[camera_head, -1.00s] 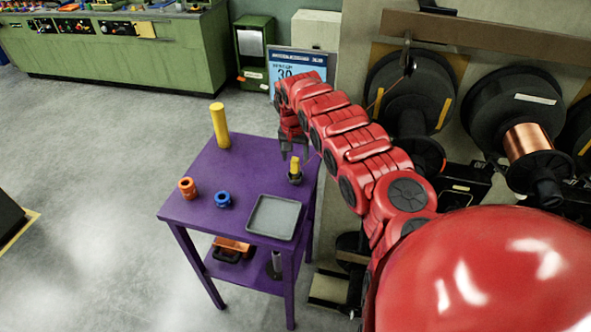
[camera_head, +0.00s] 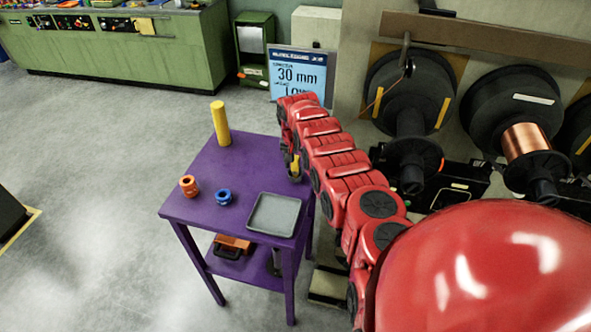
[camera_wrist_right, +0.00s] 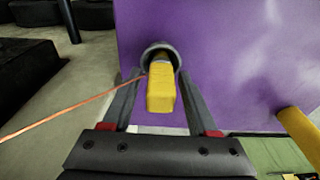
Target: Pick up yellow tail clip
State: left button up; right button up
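The yellow tail clip (camera_head: 295,167) stands in a dark round holder at the right edge of the purple table (camera_head: 183,205). In the right wrist view the clip (camera_wrist_right: 161,90) points toward the camera, with the grey holder ring (camera_wrist_right: 161,50) behind it. My right gripper (camera_wrist_right: 161,82) is open, with one finger on each side of the clip and narrow gaps visible. In the head view this gripper (camera_head: 291,162) is partly hidden by its own red arm. My left gripper is not in view.
A thin copper-coloured wire (camera_wrist_right: 62,115) runs from the left toward the clip. A yellow cylinder (camera_head: 220,124), an orange spool (camera_head: 189,186), a blue spool (camera_head: 223,197) and a grey tray (camera_head: 273,214) are on the table. Large wire reels (camera_head: 510,105) stand at right.

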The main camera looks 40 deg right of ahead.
grip_shut()
jog(key=shift+r, duration=0.1)
